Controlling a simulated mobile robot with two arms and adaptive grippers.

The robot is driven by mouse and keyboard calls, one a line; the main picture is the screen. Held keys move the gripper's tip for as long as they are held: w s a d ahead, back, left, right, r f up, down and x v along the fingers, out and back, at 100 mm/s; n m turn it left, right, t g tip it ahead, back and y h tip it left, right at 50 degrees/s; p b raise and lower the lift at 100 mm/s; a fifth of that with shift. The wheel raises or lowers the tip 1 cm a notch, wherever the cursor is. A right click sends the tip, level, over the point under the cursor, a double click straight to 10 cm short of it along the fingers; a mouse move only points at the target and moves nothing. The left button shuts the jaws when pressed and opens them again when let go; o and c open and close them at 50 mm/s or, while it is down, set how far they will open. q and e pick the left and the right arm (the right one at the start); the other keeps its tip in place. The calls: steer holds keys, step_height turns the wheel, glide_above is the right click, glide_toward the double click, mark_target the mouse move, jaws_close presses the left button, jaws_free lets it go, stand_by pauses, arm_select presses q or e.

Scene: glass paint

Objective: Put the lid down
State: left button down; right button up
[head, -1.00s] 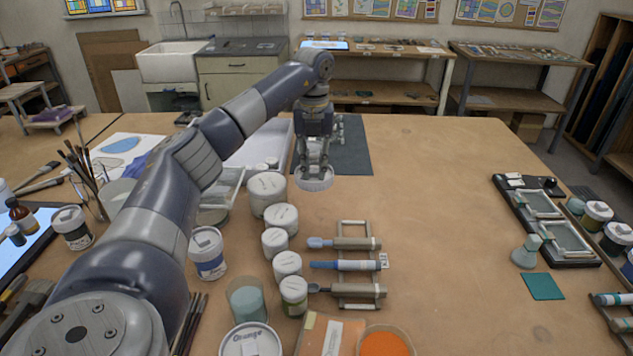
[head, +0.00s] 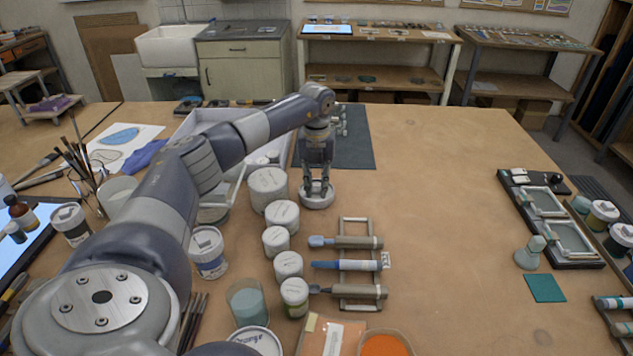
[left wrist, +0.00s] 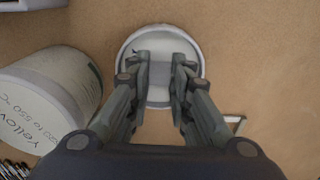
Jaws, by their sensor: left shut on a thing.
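A round whitish lid (head: 317,198) is at or just above the bare table to the right of the row of white jars. My left gripper (head: 317,184) points down and is shut on the lid from above. In the left wrist view the lid (left wrist: 160,45) lies between my two fingers (left wrist: 160,85), with its rim showing around them. I cannot tell for sure whether its underside touches the table. My right gripper is not in view.
A white jar (head: 268,187) marked Yellow in the left wrist view (left wrist: 50,92) stands close to the left of the lid. A wooden rack (head: 358,262) with tools lies nearer me. The table (head: 440,200) to the right is clear.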

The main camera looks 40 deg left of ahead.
mark_target(317, 188)
arm_select(q)
steer(key=shift+a+f, duration=0.1)
steer(key=c, duration=1.8)
jaws_free()
steer(key=o, duration=0.3)
steer(key=shift+o, duration=0.2)
steer(key=shift+r, duration=0.3)
step_height(317, 188, up, 12)
steer(key=b, duration=0.3)
steer(key=shift+f, duration=0.2)
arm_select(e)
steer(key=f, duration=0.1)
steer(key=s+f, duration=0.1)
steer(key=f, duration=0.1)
